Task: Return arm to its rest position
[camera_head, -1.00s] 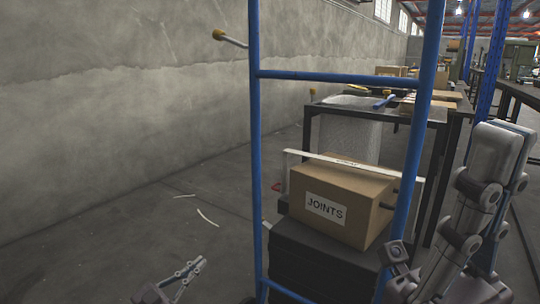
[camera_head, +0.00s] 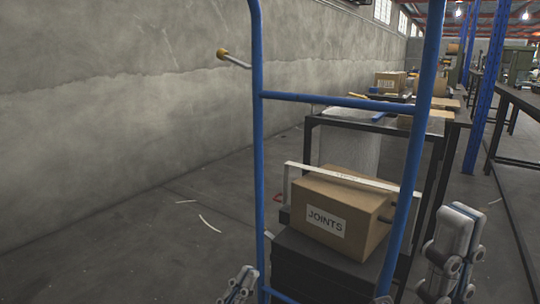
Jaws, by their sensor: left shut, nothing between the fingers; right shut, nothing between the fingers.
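My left gripper (camera_head: 241,281) shows at the bottom of the head view, just left of the blue upright of a hand cart. It is grey, shut and empty, and only its upper part is in the picture. My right gripper (camera_head: 456,238) is at the lower right, right of the cart's other upright. Its grey jaws point upward, shut and empty. Both arms are mostly cut off by the bottom edge. A small grey part at the bottom edge near the right upright is too cropped to identify.
A blue cart frame (camera_head: 258,150) stands in front of me. Behind its bars, a brown JOINTS box (camera_head: 340,214) sits on a black case (camera_head: 318,268). Beyond is a black-framed table (camera_head: 437,165) with boxes. Open floor (camera_head: 120,235) lies left, by a concrete wall (camera_head: 130,110).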

